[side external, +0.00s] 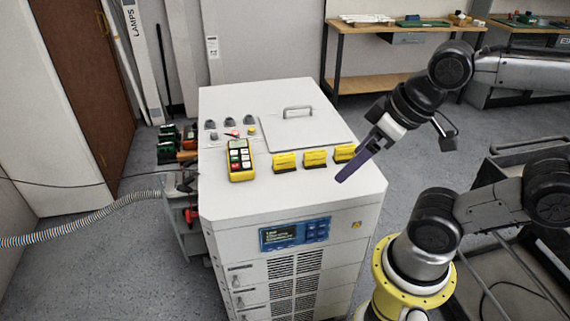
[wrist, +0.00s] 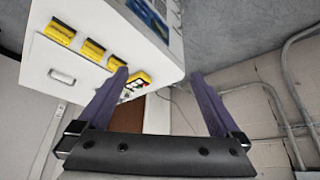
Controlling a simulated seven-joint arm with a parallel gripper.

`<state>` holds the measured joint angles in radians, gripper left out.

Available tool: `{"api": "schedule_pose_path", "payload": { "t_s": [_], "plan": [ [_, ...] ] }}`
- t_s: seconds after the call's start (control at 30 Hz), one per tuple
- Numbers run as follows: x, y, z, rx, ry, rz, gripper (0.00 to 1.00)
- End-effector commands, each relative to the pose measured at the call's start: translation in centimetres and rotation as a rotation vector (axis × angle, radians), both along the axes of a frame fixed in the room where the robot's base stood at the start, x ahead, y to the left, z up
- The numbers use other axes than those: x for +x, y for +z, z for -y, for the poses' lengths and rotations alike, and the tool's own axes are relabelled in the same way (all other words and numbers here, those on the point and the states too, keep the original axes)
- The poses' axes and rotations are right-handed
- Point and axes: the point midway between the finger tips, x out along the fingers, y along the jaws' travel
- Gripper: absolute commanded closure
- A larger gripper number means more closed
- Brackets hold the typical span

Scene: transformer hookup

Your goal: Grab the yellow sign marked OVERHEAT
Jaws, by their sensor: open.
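Three small yellow signs stand in a row on top of the white cabinet: a left one (side external: 285,162), a middle one (side external: 315,158) and a right one (side external: 344,153). Their lettering is too small to read, so I cannot tell which is marked OVERHEAT. The signs also show at the upper left of the wrist view, one of them (wrist: 60,31) nearest the picture edge. My gripper (side external: 343,178), with purple fingers, is above the cabinet's front right part, close to the right sign. In the wrist view my gripper (wrist: 160,75) is open, with no sign between the fingers.
A yellow handheld controller (side external: 240,160) lies left of the signs on the white cabinet (side external: 225,205). Several knobs (side external: 230,122) and a lid with a handle (side external: 297,112) are behind. A dark cart (side external: 515,210) stands at the right.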

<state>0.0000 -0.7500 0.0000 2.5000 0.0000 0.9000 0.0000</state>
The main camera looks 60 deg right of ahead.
Motion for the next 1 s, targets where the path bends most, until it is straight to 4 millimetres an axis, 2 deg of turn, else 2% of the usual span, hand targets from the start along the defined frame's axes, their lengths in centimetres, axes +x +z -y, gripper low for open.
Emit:
{"api": "schedule_pose_path", "payload": {
  "t_s": [0.33,0.37,0.57,0.87,1.0],
  "plan": [
    [0.00,0.00,0.00,0.000,0.000,0.000,0.00],
    [0.00,0.00,0.00,0.000,0.000,0.000,0.04],
    [0.00,0.00,0.00,0.000,0.000,0.000,0.40],
    [0.00,0.01,0.00,0.003,-0.006,0.000,0.40],
    [-0.11,-0.05,0.00,0.053,-0.100,-0.005,0.40]
  ]
}}
